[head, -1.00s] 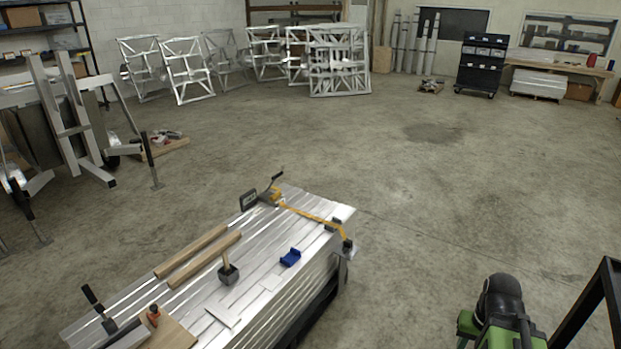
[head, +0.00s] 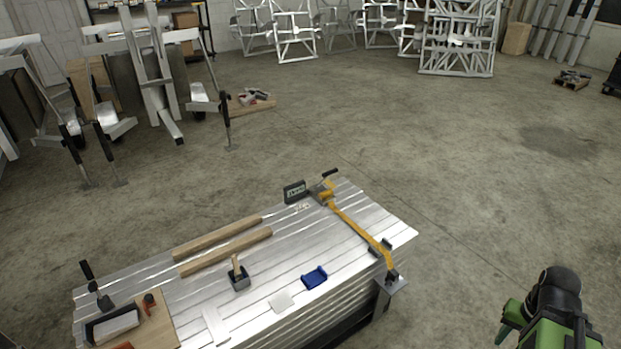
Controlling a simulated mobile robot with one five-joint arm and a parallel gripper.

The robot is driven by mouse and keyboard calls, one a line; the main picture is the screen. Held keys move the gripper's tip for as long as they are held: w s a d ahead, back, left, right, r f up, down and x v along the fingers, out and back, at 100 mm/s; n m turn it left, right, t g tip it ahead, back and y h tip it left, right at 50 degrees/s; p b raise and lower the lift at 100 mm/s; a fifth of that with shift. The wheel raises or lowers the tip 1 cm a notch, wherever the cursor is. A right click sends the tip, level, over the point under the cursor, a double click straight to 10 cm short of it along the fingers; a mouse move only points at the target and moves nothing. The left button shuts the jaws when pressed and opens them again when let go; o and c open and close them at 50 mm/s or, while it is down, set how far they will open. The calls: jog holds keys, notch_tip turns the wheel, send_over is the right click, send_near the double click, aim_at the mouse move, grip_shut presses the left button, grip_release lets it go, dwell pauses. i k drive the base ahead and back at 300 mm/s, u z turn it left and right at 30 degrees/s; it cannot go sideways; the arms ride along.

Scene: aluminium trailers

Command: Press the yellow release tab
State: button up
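In the head view, a ratchet buckle with yellow-orange parts (head: 326,195) sits at the far edge of a stack of silver aluminium planks (head: 350,225). A black-gripped handle sticks up from it. A yellow-orange strap (head: 357,232) runs from the buckle across the planks to a dark fitting at the right edge. The yellow release tab is too small to tell apart from the buckle's other yellow parts.
A small dark display box (head: 295,192) stands left of the buckle. Wooden bars (head: 225,248), a mallet (head: 238,276) and a blue block (head: 314,278) lie on the planks. A green and black machine part (head: 550,312) is at lower right. The floor behind the stack is open.

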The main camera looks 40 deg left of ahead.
aim_at(328, 181)
jog(key=u, duration=0.7)
jog(key=i, duration=0.9)
jog(key=u, duration=5.35)
jog(key=i, duration=0.1)
jog(key=z, duration=2.65)
jog(key=k, duration=0.1)
jog(key=u, duration=1.55)
jog(key=k, duration=1.55)
jog(key=z, duration=2.8)
jog(key=i, duration=0.1)
jog(key=u, duration=0.9)
